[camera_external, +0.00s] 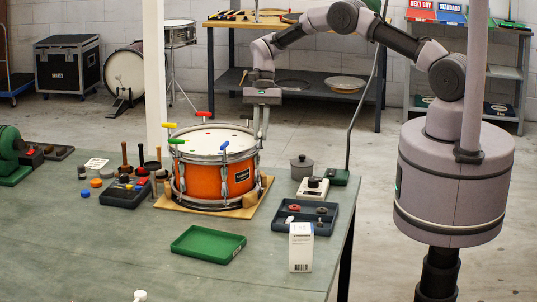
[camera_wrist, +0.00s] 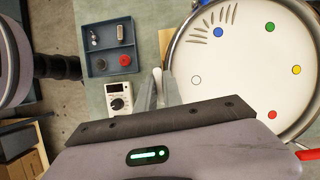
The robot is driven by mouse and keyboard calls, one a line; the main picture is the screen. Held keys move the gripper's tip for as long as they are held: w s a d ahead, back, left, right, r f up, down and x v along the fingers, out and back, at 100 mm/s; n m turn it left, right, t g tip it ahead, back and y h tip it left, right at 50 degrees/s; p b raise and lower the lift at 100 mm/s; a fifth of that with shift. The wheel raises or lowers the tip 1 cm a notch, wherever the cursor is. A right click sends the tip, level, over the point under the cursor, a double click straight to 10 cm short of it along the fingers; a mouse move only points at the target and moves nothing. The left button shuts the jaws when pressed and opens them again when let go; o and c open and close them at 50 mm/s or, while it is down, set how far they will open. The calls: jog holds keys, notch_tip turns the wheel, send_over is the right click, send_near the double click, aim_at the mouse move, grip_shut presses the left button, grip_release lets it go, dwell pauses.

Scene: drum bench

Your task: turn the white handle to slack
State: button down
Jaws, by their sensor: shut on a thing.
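The orange drum (camera_external: 205,181) stands on a wooden board with its white head up; the head (camera_wrist: 235,75) also shows in the wrist view. My gripper (camera_external: 261,134) points down at the right side of the drum's rim. In the wrist view my gripper's fingers (camera_wrist: 158,92) are closed together on the white handle (camera_wrist: 157,77), just outside the rim by the white dot (camera_wrist: 196,80). Only a small part of the handle shows between the fingers. In the external view the fingers hide it, so its turn angle cannot be told.
Red (camera_external: 204,114), yellow (camera_external: 172,125), green (camera_external: 178,141) and blue (camera_external: 225,146) handles stand around the rim. A dark parts tray (camera_external: 330,222), a white dial device (camera_external: 313,188), a grey pot (camera_external: 304,167) and a white box (camera_external: 301,247) stand right. A green tray (camera_external: 208,244) lies in front.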

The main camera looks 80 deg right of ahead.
jog(key=n+g, duration=0.1)
jog(key=n, duration=0.1)
jog(key=n+g+h, duration=0.1)
jog(key=n, duration=0.2)
jog(key=shift+p, duration=0.4)
jog(key=n+g+b, duration=0.1)
jog(key=n, duration=0.2)
jog(key=shift+f+n+h, duration=0.15)
jog(key=shift+n+h, duration=0.15)
jog(key=shift+h, duration=0.1)
jog(key=shift+n+b, duration=0.5)
jog(key=shift+n, duration=0.3)
jog(key=shift+n+h, duration=0.3)
jog(key=c, duration=1.5)
grip_release()
jog(key=shift+r+g, duration=0.2)
jog(key=shift+g, duration=0.1)
